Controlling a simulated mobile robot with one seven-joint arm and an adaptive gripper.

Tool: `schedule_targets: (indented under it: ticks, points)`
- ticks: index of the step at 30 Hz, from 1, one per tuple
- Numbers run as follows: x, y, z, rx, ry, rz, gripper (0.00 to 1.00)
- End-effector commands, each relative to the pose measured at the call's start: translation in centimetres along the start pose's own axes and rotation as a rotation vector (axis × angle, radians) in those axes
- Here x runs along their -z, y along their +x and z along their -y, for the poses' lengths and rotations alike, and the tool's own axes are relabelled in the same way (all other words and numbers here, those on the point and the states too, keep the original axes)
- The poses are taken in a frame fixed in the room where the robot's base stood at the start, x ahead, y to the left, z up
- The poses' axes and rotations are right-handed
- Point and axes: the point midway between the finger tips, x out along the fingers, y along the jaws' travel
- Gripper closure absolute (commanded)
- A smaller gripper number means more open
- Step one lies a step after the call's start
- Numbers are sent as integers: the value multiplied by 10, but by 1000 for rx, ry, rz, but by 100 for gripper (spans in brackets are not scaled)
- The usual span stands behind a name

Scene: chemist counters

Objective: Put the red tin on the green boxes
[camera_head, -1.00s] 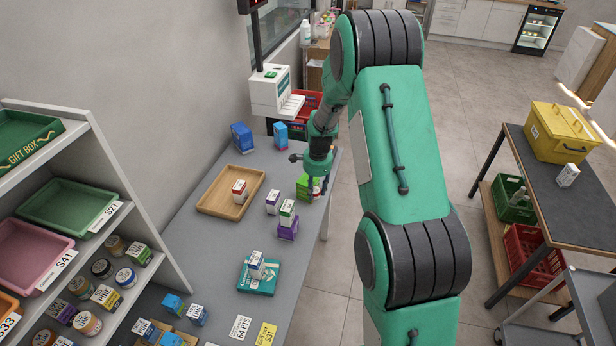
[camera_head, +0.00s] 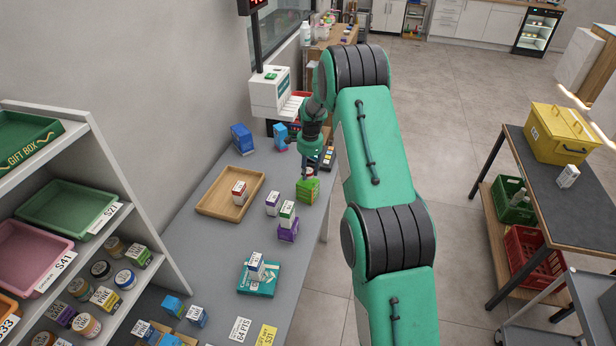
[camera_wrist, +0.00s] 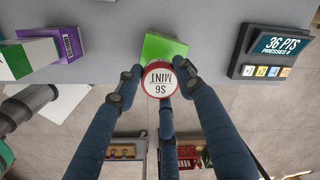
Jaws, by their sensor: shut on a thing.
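The red tin (camera_wrist: 158,80) has a white lid marked "S6 MINT" and a red rim. It sits between the fingers of my gripper (camera_wrist: 158,75), which is shut on it. In the head view my gripper (camera_head: 310,170) points down just above the green boxes (camera_head: 307,190), near the counter's right edge. In the wrist view a bright green top (camera_wrist: 163,44) shows beside the tin and partly behind it. Whether the tin touches the green boxes cannot be told. The tin is mostly hidden in the head view.
A purple box (camera_head: 288,230) with a green-and-white box (camera_head: 287,211) on it stands nearby at left. A wooden tray (camera_head: 212,207) holds a red-and-white box. A dark points display (camera_wrist: 275,52) lies close by. Blue boxes (camera_head: 242,139) stand farther back.

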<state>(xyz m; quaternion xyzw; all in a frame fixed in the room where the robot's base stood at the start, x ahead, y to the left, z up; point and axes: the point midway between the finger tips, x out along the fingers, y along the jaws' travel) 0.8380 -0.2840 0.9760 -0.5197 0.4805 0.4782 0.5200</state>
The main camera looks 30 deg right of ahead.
Motion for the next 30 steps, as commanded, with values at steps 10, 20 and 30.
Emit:
schedule_targets:
  ticks: [10,20,30]
  points:
    - [2,1,7,-1,0,0,93]
    - [2,16,4,-3,0,1,93]
    - [2,37,3,-1,0,0,93]
